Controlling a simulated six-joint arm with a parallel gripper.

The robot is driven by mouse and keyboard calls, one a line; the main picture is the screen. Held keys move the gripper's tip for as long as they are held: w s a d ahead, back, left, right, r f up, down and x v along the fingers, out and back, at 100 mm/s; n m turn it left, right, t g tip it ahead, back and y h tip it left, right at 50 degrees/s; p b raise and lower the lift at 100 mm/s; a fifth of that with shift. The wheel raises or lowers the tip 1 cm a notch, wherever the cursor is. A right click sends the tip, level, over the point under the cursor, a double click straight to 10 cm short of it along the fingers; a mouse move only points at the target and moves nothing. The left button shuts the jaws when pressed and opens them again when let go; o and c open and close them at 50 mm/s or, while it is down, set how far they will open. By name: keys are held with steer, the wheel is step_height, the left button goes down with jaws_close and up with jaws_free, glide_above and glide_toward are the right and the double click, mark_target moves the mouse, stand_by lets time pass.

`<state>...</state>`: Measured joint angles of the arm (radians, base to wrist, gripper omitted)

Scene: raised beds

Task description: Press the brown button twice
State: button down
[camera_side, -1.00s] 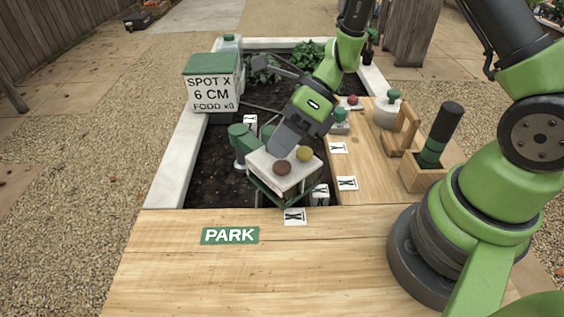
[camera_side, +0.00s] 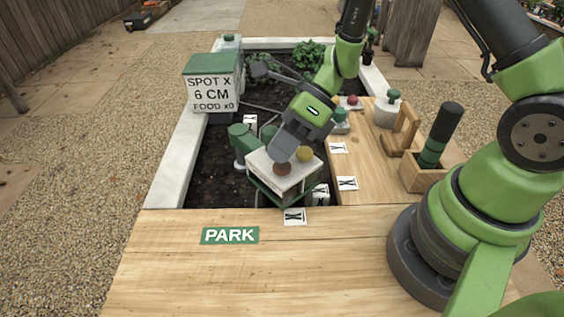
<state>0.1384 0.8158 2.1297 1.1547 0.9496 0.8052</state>
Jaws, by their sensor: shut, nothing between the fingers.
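The brown button (camera_side: 282,169) is a round knob on the top of a pale box (camera_side: 296,178) with a green frame, over the soil bed. The tip covers the button's upper edge. I cannot tell whether it touches or presses the button.
A sign box (camera_side: 212,95) reading "SPOT X 6 CM FOOD x0" stands at the left. A green "PARK" label (camera_side: 230,236) lies on the front planks, which are otherwise largely clear. A wooden holder with a dark green-banded cylinder (camera_side: 438,140) stands at the right.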

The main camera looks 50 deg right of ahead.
steer(key=shift+f, duration=0.5)
stand_by(0.3)
steer(key=shift+r, duration=1)
steer(key=shift+r, duration=2.5)
stand_by(0.6)
step_height(320, 180, up, 4)
steer(key=shift+f, duration=0.1)
stand_by(0.4)
